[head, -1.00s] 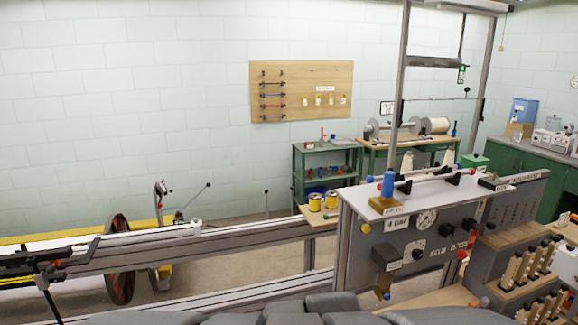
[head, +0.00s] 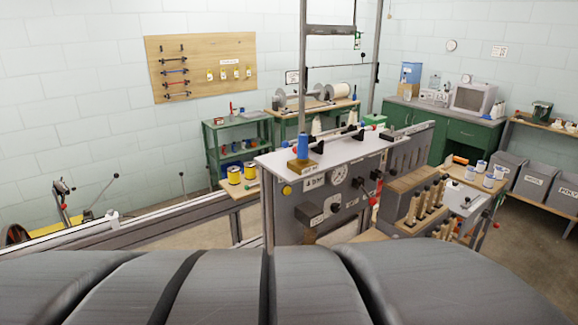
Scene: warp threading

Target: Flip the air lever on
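The grey machine cabinet (head: 285,215) stands at centre with its control panel facing me. The panel carries a round pressure gauge (head: 339,175), dark knobs, a yellow button (head: 287,190) and a "4 bar" label (head: 314,183). Small red parts (head: 374,199) show at the panel's right edge. I cannot tell which part is the air lever or how it is set. My gripper is not in view. Large grey parts of my own body cover the bottom of the view.
A wooden rack of pegs (head: 424,205) is right of the panel. A long metal rail (head: 150,222) runs left. A green shelf (head: 235,145) and green cabinets (head: 465,133) stand behind. Open floor (head: 520,235) shows at right.

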